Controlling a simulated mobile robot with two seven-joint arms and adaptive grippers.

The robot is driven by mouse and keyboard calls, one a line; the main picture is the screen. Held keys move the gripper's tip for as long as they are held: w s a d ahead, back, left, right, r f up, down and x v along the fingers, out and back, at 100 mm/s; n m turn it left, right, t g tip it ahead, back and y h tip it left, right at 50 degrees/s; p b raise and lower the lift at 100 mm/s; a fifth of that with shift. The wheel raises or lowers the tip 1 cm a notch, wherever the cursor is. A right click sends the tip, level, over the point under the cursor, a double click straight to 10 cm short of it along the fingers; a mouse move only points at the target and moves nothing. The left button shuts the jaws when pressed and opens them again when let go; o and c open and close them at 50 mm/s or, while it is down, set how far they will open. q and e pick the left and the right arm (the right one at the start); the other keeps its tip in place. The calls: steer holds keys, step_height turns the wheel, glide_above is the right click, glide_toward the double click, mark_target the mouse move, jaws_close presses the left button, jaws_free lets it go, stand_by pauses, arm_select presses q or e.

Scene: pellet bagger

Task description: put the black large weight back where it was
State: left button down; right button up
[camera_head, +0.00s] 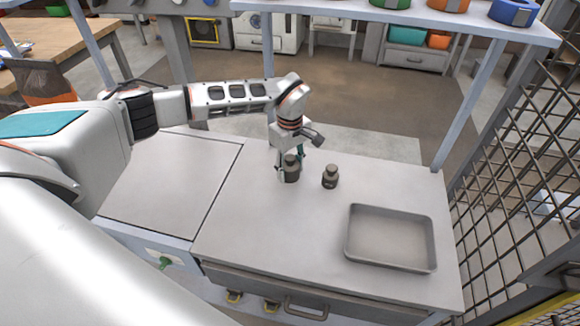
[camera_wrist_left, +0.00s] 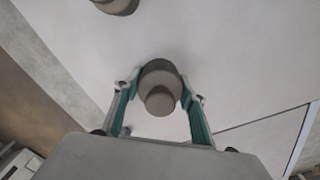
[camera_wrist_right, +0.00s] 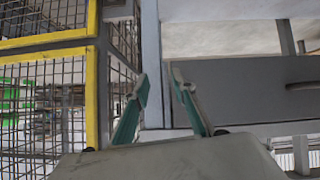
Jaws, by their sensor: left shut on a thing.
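A dark large weight (camera_head: 291,170) with a round knob stands upright at the grey worktop's back part. My left gripper (camera_head: 290,172) is shut on it from above, with a finger on each side. The same weight (camera_wrist_left: 160,82) shows between the left fingers (camera_wrist_left: 160,98) in the left wrist view. I cannot tell whether its base touches the worktop. A smaller dark weight (camera_head: 330,177) stands just to its right, apart from it. My right gripper (camera_wrist_right: 160,95) shows in the right wrist view, open and empty, in front of a cabinet side.
An empty metal tray (camera_head: 347,247) lies on the right of the worktop (camera_head: 270,235). A shelf post (camera_head: 468,105) rises at the back right corner, and a wire mesh fence (camera_head: 520,170) stands at the right. The worktop's front middle is clear.

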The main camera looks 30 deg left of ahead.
arm_select(q)
steer(key=c, duration=1.2)
jaws_free()
steer(key=shift+c, duration=0.2)
step_height(320, 180, up, 11)
steer(key=shift+r+p, duration=0.1)
steer(key=shift+p, duration=0.5)
steer(key=shift+r, duration=0.45)
